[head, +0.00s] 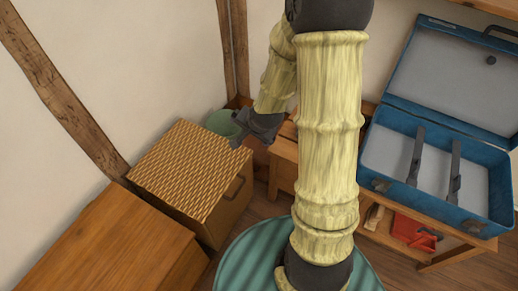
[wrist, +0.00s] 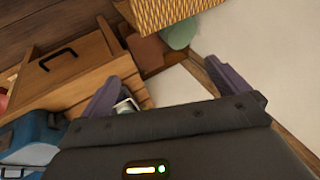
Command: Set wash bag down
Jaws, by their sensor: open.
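My gripper (wrist: 162,75) is open in the wrist view, its two dark fingers apart with nothing held between them. In the head view my gripper (head: 240,136) is low at the back corner, beside the far right edge of the wicker-topped box (head: 190,165). A rounded green thing (head: 220,122) sits behind that box, close to the gripper; it also shows in the wrist view (wrist: 181,36), beyond the fingers. I cannot tell whether it is the wash bag. Nothing else in view is clearly a wash bag.
An open blue suitcase (head: 380,137) lies on a wooden bench (head: 455,254) at the right, with a red item (head: 412,232) on the shelf below. A wooden cabinet (head: 110,245) stands at the front left. A wooden drawer unit (wrist: 75,65) is beside the gripper. Walls close the corner.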

